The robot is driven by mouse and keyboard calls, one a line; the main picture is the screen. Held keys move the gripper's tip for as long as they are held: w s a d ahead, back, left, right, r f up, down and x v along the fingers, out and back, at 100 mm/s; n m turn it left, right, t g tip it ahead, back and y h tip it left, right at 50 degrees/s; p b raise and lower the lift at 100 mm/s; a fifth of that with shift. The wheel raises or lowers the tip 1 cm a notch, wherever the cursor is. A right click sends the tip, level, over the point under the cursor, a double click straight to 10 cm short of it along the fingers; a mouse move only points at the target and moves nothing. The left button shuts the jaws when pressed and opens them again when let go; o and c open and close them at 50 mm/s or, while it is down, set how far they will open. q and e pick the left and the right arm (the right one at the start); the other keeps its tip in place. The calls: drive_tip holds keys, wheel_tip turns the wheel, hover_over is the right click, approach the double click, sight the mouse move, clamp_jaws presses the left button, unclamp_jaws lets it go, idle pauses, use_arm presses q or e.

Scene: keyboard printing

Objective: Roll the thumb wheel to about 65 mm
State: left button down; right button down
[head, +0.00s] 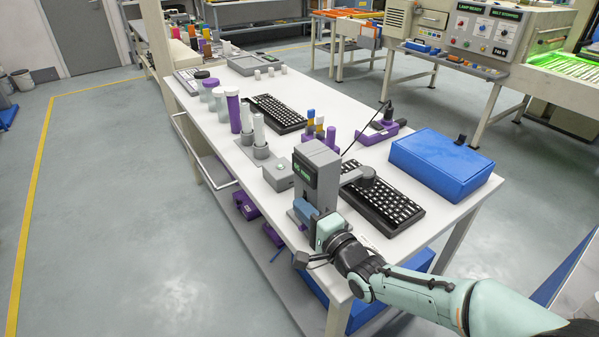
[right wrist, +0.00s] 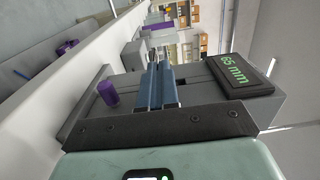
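The grey gauge device (head: 318,172) stands on the near end of the white table, and its dark display faces the front. In the right wrist view the display (right wrist: 240,75) reads 65 mm in green. A short purple cylinder (right wrist: 108,93) shows beside the device's grey body; I cannot tell whether it is the thumb wheel. My right gripper (head: 307,211) is at the front of the device, low down. Its blue fingers (right wrist: 158,84) lie side by side, shut, with nothing seen between them. Contact with the wheel is hidden. My left gripper is not in view.
A black keyboard (head: 385,201) lies right of the device, with a blue case (head: 440,163) behind it. A grey block with a button (head: 282,175) and cylinders in holders (head: 259,135) stand to the left. The table's front edge is close to my right arm.

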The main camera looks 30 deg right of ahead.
drive_tip(key=shift+s+d, duration=0.1)
drive_tip(key=shift+d, duration=0.15)
drive_tip(key=s, duration=0.4)
drive_tip(key=shift+s, duration=0.4)
drive_tip(key=shift+s+f, duration=0.1)
drive_tip(key=shift+s, duration=0.45)
